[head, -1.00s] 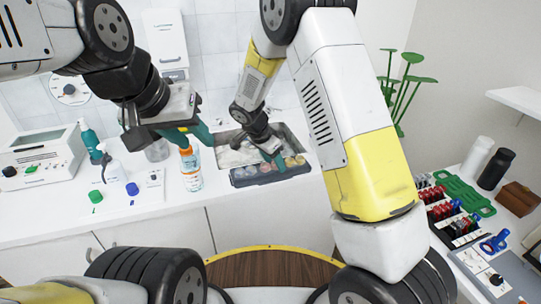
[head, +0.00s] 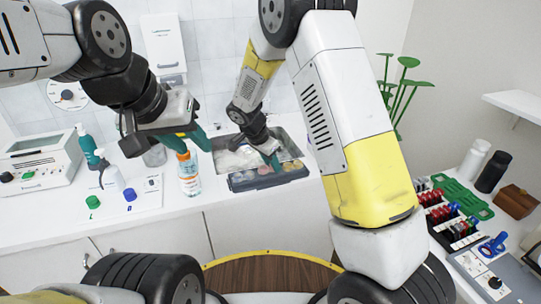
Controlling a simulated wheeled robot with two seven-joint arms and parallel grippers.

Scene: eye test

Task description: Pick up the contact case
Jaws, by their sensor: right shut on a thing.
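A green cap (head: 93,202) and a blue cap (head: 130,195) sit on a white board at the left of the counter; I cannot tell whether they belong to the contact case.
An orange-capped bottle (head: 189,174) stands left of the dark tray. A metal basin (head: 288,137) lies behind the tray. A teal pump bottle (head: 88,146) and a white device (head: 40,160) stand farther left. A side counter at right holds a green rack (head: 462,195) and dark bottle (head: 493,172).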

